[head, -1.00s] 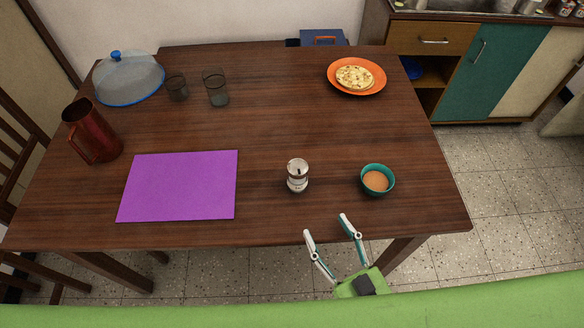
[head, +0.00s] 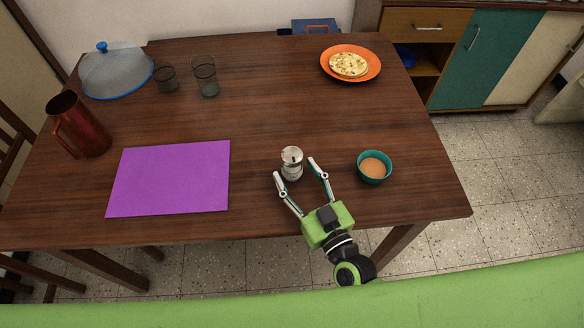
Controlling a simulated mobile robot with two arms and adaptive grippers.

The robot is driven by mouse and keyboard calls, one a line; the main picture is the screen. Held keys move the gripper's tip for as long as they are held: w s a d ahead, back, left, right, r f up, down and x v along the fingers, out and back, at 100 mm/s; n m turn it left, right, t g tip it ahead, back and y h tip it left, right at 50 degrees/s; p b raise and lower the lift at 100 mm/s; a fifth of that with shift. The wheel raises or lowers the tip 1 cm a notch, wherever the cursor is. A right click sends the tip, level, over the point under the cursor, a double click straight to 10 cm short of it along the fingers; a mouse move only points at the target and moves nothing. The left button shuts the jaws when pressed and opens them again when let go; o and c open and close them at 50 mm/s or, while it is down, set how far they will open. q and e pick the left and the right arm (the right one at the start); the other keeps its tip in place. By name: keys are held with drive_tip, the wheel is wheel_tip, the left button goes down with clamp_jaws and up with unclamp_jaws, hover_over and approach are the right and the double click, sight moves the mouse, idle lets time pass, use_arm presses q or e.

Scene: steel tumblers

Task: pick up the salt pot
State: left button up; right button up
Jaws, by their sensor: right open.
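The salt pot (head: 292,161) is a small steel and white shaker, upright on the wooden table near its front edge. My right gripper (head: 294,167) is open, with its two fingertips reaching to either side of the pot's near side. I cannot tell whether the fingers touch it. Nothing is held. My left gripper does not show.
A teal bowl (head: 374,167) with orange-brown contents stands just right of my right gripper. A purple mat (head: 168,178) lies to the left. A red jug (head: 80,126), two glasses (head: 206,76), a mesh dome (head: 116,72) and an orange plate (head: 371,65) with flatbread stand farther off.

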drive_tip(key=shift+w+a, duration=0.15)
drive_tip(key=shift+w, duration=0.25)
drive_tip(key=c, duration=1.3)
drive_tip(key=shift+o, duration=0.2)
